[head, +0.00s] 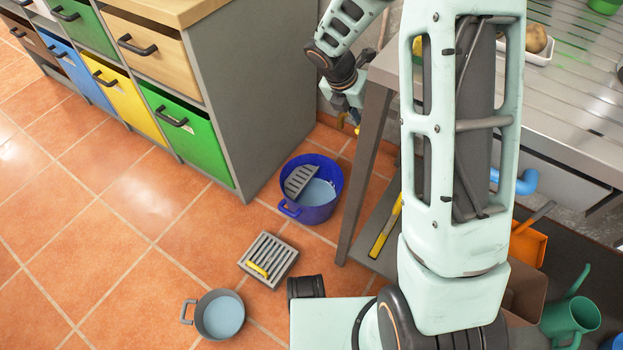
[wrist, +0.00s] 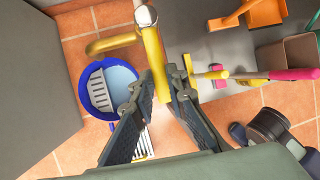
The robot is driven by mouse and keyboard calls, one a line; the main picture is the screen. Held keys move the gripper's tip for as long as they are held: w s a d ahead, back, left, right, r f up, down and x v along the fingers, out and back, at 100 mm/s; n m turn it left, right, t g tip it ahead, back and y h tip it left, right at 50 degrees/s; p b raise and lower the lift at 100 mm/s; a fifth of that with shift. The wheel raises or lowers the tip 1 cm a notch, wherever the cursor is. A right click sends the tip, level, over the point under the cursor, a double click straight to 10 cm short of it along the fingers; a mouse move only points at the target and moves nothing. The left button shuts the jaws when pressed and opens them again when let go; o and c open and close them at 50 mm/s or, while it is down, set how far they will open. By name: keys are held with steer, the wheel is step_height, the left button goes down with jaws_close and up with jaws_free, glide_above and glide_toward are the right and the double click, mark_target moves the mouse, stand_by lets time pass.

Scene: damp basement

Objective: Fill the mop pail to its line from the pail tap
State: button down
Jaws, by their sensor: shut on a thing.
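The blue mop pail (head: 326,213) stands on the floor beside the grey cabinet, with a grey slotted wringer (head: 301,180) over its left part. Pale blue water (head: 319,192) shows inside. No fill line can be made out. In the wrist view the pail (wrist: 72,113) lies left of my fingers. The yellow pail tap (wrist: 112,42) reaches out over it from a silver knob. No stream can be made out below the spout. My gripper (wrist: 161,82) is shut on the tap's yellow lever (wrist: 153,52).
A smaller grey pail with water (head: 220,314) and a grey floor grate (head: 270,246) with a yellow item on it are near the blue pail. The metal table's leg (head: 365,170) stands right of it. A green watering can (head: 570,317) is at right. Tiles at left are clear.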

steer(key=shift+r+p, duration=0.25)
steer(key=shift+p, duration=0.6)
steer(key=shift+w+d+r+g+y+p, duration=0.25)
steer(key=shift+r+g+y+p, duration=0.35)
steer(key=shift+p, duration=3.15)
steer(key=shift+a+f+b, duration=0.1)
steer(key=shift+f+b, duration=0.2)
steer(key=shift+f+h+b, duration=0.15)
steer(key=shift+h+b, duration=0.15)
steer(key=shift+b, duration=0.15)
steer(key=shift+s+f+b, duration=0.1)
steer(key=shift+f+b, duration=0.05)
steer(key=shift+b, duration=0.5)
steer(key=b, duration=0.2)
steer(key=t+b, duration=0.1)
steer(key=b, duration=0.1)
steer(key=shift+s+a+f+h+b, duration=0.15)
steer(key=shift+f+h+b, duration=0.25)
steer(key=shift+r, duration=0.1)
steer(key=c, duration=1.9)
jaws_free()
